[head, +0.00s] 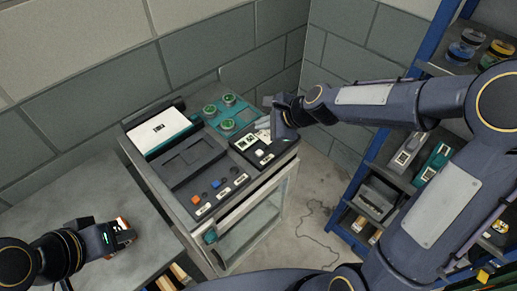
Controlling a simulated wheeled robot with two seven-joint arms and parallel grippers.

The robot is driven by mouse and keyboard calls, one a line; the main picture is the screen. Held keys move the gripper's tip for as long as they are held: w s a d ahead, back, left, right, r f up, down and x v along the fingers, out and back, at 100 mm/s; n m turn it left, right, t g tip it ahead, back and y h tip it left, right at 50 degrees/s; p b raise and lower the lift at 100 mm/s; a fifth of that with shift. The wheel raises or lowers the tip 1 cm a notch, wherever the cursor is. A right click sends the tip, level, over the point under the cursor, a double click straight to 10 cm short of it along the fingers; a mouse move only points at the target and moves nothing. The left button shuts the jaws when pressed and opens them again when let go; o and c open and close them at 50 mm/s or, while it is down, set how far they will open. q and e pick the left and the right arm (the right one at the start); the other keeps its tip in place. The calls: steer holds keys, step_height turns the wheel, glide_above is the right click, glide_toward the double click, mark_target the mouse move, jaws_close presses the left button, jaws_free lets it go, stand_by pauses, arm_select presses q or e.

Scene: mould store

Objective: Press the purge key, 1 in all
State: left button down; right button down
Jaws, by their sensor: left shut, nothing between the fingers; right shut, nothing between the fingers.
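The key panel (178,168) is the dark top of a cabinet in the middle of the head view. Along its front edge are an orange key (196,199), a blue key (216,184) and dark keys, with small white labels. A dark module (245,155) at the panel's right end has a small display and more keys. The labels are too small to read, so I cannot tell which is the purge key. My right gripper (268,118) is shut and empty at this module, hiding its back right part; contact is unclear. My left gripper (127,230) is shut and empty at lower left.
A teal plate (222,88) with several round green parts lies behind the panel, and a white sheet (160,130) at its back left. A grey table (85,190) stands left. A blue-framed shelf (372,175) with devices stands right.

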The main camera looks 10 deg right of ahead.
mark_target(259, 153)
steer(key=shift+f, duration=0.15)
step_height(259, 153, down, 9)
steer(key=b, duration=0.8)
steer(key=shift+r, duration=0.2)
stand_by(1.4)
steer(key=shift+f+b, duration=0.4)
steer(key=shift+b, duration=0.05)
steer(key=shift+f+b, duration=0.4)
steer(key=shift+f, duration=0.1)
stand_by(0.5)
steer(key=shift+r, duration=0.1)
steer(key=shift+r+p, duration=0.85)
